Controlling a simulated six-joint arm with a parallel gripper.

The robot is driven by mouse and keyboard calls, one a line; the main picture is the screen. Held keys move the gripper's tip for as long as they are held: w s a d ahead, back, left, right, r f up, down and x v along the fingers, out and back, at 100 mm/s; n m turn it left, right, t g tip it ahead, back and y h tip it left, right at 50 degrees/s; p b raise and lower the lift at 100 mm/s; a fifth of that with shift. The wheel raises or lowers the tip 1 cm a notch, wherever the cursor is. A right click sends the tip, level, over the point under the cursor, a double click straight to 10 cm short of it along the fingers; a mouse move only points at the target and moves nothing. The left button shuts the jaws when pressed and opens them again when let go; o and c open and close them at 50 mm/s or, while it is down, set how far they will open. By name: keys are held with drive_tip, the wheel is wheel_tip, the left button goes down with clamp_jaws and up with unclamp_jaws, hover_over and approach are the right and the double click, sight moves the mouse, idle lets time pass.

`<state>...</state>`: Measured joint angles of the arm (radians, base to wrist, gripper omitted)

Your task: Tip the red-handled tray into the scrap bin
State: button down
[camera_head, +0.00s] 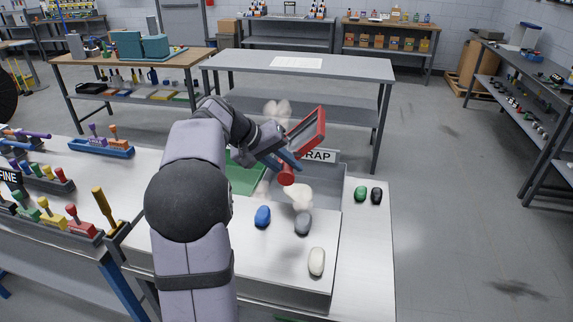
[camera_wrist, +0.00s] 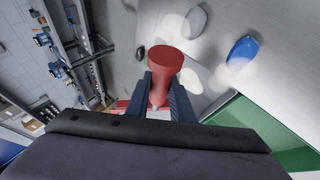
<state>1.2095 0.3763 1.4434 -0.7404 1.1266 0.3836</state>
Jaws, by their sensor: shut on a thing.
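My gripper (camera_head: 284,162) is shut on the red handle (camera_head: 287,174) of the tray. The tray (camera_head: 320,128) has a red rim and is tilted steeply, raised above the scrap bin area. In the wrist view the handle (camera_wrist: 166,66) stands between my two dark fingers (camera_wrist: 160,95), and most of the tray is hidden behind them. The grey scrap bin (camera_head: 328,185) is below, its label (camera_head: 318,156) partly covered so that only "RAP" reads. Pale, blurry puffs show above the tray and below the handle. What lies inside the bin cannot be told.
A blue (camera_head: 262,216), a grey (camera_head: 303,223) and a cream (camera_head: 317,262) rounded object lie on the bench in front. Green (camera_head: 361,193) and black (camera_head: 376,196) ones lie right. A green panel (camera_head: 245,178) is left of the bin. Colored-handled racks (camera_head: 75,222) stand left.

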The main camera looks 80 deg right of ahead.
drive_tip(key=r+t+p, duration=0.1)
drive_tip(key=s+t+p, duration=0.1)
drive_tip(key=t+p, duration=0.1)
drive_tip(key=shift+s+d+r+m, duration=0.1)
drive_tip(key=shift+s+r+m, duration=0.1)
drive_tip(key=shift+r+m, duration=0.2)
drive_tip(key=shift+s+d+r+m+t+y+p, duration=0.1)
drive_tip(key=shift+s+r+m+t+y+p, duration=0.2)
drive_tip(key=shift+t+p, duration=0.65)
drive_tip(key=shift+s+r+m+t+y+p, duration=0.1)
drive_tip(key=shift+s+r+t+p, duration=0.3)
drive_tip(key=shift+t+p, duration=0.55)
drive_tip(key=shift+s+d+r+m+t+y+p, duration=0.1)
drive_tip(key=shift+s+r+m+t+y+p, duration=0.2)
drive_tip(key=shift+t+p, duration=0.65)
